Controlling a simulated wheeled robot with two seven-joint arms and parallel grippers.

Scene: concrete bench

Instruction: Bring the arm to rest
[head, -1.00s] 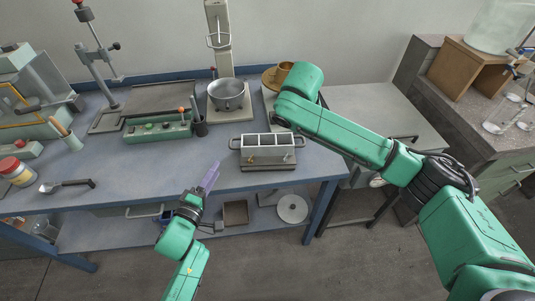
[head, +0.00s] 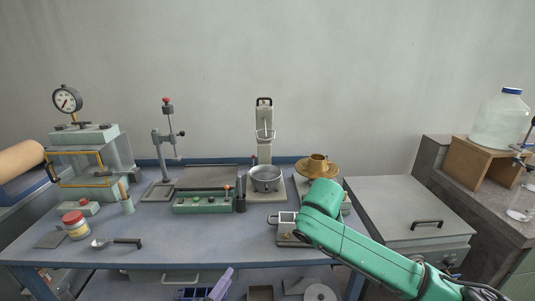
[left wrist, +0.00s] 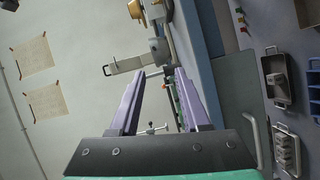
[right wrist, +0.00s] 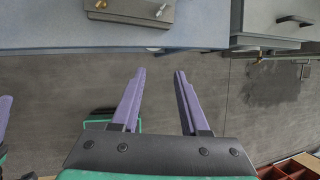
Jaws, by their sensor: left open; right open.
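My left gripper (head: 220,284) shows at the bottom edge of the head view, low in front of the bench, with only purple finger visible there. In the left wrist view its two purple fingers (left wrist: 159,72) stand apart with nothing between them. My right arm crosses the lower right of the head view, and its green links hide part of the bench; its gripper does not show there. In the right wrist view my right gripper (right wrist: 160,72) is open and empty above the grey floor, apart from the bench edge.
A metal mould (head: 284,219) is partly hidden by my right arm. A grey cabinet (head: 405,205) stands at right.

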